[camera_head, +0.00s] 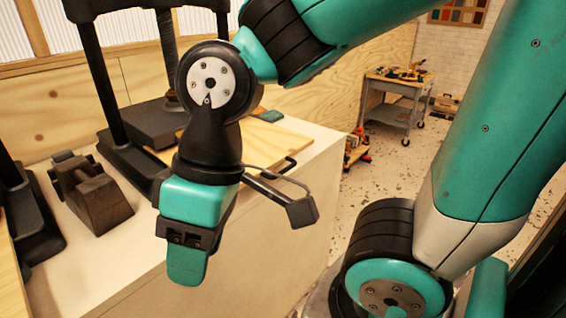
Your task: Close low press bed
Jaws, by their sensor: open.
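The press stands on the white worktop, with black posts (107,75) and a dark block (160,122) between them. A pale wooden board (287,137), which looks like the low press bed, sticks out from under the block toward the right edge of the worktop. A black bar handle (288,166) shows at its front, partly hidden by my wrist. My gripper (187,268) points down in front of the worktop, left of the handle and apart from it. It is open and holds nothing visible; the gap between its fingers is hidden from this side.
A black tape dispenser (88,192) sits on the worktop (130,250) at left, beside other dark equipment (25,215). A small teal item (268,116) lies by the board. A tool cart (398,95) stands farther back. Speckled floor (385,170) is open to the right.

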